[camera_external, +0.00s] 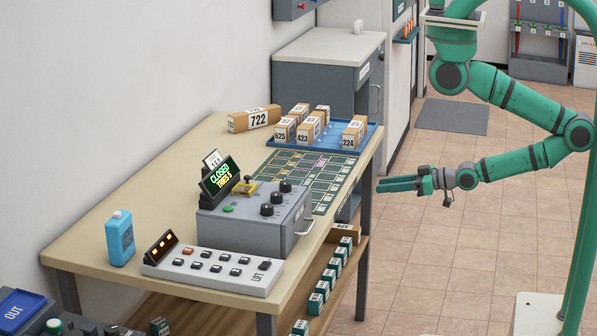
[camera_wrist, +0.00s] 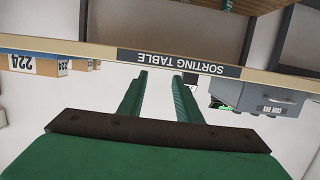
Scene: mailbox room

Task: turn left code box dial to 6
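The grey code box (camera_external: 235,235) stands on the sorting table, with a row of three black dials on top: one nearest the camera (camera_external: 267,210), one in the middle (camera_external: 276,197) and one farthest (camera_external: 285,186). Their readings are too small to tell. Its screen (camera_external: 219,177) reads CLOSED and TRIES 5. My gripper (camera_external: 381,184) is in the air beyond the table's right edge, apart from the box. In the wrist view its fingers (camera_wrist: 160,76) are apart and empty. The code box (camera_wrist: 255,97) appears upside down there at right; its dials are not clearly visible.
The sorting table (camera_external: 150,190) also holds a white button panel (camera_external: 213,270), a blue bottle (camera_external: 120,238) and a blue tray (camera_external: 335,150) of numbered parcels. Its edge, labelled SORTING TABLE (camera_wrist: 180,63), crosses the wrist view. Tiled floor (camera_external: 450,240) below my gripper is open.

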